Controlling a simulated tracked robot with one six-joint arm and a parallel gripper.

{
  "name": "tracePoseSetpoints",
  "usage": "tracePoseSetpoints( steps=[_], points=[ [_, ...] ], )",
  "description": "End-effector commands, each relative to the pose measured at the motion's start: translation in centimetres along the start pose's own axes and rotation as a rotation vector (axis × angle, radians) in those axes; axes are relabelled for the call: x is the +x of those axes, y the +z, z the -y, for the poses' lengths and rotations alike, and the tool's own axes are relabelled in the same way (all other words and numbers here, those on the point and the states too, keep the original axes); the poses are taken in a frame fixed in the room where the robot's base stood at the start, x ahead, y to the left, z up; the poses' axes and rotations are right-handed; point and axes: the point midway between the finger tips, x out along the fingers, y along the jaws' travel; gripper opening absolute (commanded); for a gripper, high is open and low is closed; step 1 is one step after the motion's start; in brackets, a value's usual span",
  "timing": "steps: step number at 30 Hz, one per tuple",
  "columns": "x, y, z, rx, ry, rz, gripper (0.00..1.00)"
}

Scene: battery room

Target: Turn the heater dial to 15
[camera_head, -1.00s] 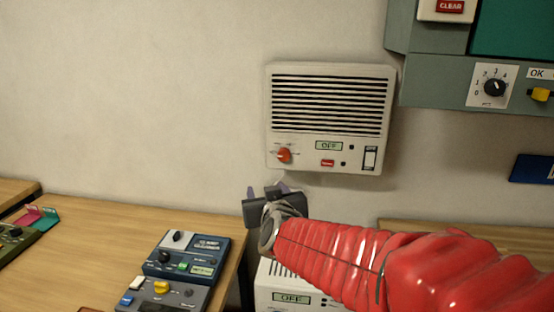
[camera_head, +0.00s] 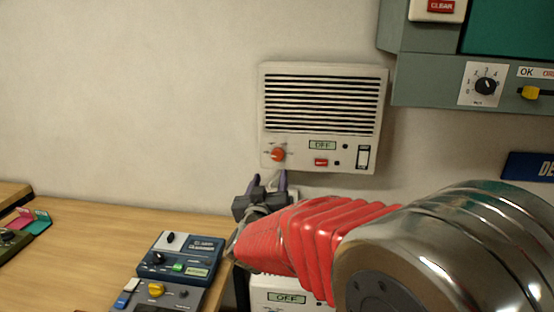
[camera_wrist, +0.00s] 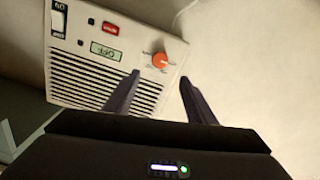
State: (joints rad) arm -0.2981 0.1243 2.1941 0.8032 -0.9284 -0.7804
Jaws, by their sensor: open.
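The white wall heater (camera_head: 321,117) hangs on the wall, with black grille slats, an OFF display (camera_head: 322,145), a red button (camera_head: 321,162) and a rocker switch (camera_head: 363,157). Its orange-red dial (camera_head: 278,154) sits at the lower left of its front. In the wrist view the heater (camera_wrist: 95,92) appears upside down, and the dial (camera_wrist: 159,60) lies beyond the fingertips, between their lines. My gripper (camera_head: 268,182) is open and empty, just below the dial in the head view and apart from it. It also shows in the wrist view (camera_wrist: 160,80). The dial's scale is too small to read.
A second white unit with an OFF display (camera_head: 287,298) stands below my arm. A grey-green panel (camera_head: 430,80) with a black dial (camera_head: 485,86) hangs at the right. The wooden table (camera_head: 90,240) at left carries a blue device (camera_head: 182,258). The wall left of the heater is bare.

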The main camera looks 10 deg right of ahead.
Motion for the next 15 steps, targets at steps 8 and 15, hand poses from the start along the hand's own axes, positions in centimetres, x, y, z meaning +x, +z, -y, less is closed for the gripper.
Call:
tracePoseSetpoints(
  steps=[8, 15],
  points=[
    [2.8, 0.1, -0.1, 0.0, 0.001, 0.001, 0.51],
    [6.4, 0.0, -0.1, 0.0, 0.002, 0.001, 0.51]
  ],
)
